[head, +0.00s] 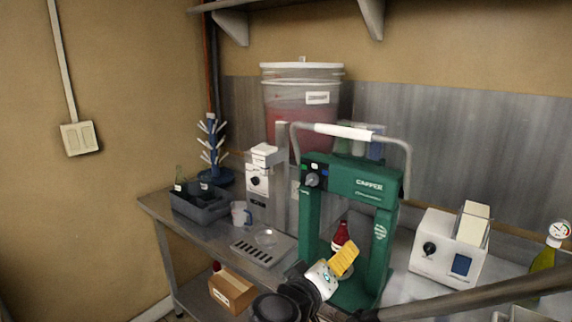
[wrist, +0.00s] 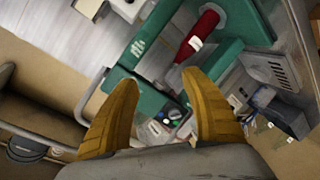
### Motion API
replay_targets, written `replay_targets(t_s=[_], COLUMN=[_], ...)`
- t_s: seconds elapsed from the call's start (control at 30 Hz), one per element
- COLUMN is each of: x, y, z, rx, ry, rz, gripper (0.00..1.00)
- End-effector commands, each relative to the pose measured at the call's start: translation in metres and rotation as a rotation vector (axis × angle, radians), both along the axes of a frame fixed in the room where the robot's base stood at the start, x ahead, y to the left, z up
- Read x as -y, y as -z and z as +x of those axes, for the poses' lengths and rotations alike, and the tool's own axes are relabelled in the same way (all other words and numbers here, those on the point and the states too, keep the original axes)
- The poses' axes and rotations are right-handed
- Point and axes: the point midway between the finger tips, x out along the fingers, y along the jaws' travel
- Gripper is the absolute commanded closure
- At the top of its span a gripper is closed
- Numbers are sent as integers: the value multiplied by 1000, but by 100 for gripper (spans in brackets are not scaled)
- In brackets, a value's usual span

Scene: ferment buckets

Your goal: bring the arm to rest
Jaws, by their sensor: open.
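My gripper (head: 344,260) has yellow fingers and is in front of the green capper (head: 318,215), low between its two posts in the head view. In the wrist view my gripper (wrist: 160,100) has its two fingers spread wide with nothing between them. A red bottle (head: 341,236) stands inside the capper, partly hidden behind my fingers. The bottle (wrist: 203,35) also shows in the wrist view beyond the fingertips, apart from them. The capper (wrist: 145,40) fills the upper middle there.
A white filler unit (head: 262,180) and a drip tray (head: 262,246) stand left of the capper. A grey bin (head: 199,206) and a cup (head: 240,214) are farther left. A white machine (head: 445,245) stands right. A bucket of red liquid (head: 300,100) is behind. A cardboard box (head: 232,290) sits below.

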Motion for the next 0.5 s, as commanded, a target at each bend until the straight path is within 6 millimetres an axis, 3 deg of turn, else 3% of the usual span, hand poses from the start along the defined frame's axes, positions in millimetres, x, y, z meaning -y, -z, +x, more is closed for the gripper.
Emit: replay_targets(t_s=[0.1, 0.23, 0.33, 0.5], x=[48, 88, 102, 98], y=[18, 44, 59, 71], z=[-21, -64, -101, -151], rx=[-150, -323, -413, -469], ry=[45, 70, 68, 34], rz=[106, 292, 457, 709], gripper=[46, 46, 46, 46])
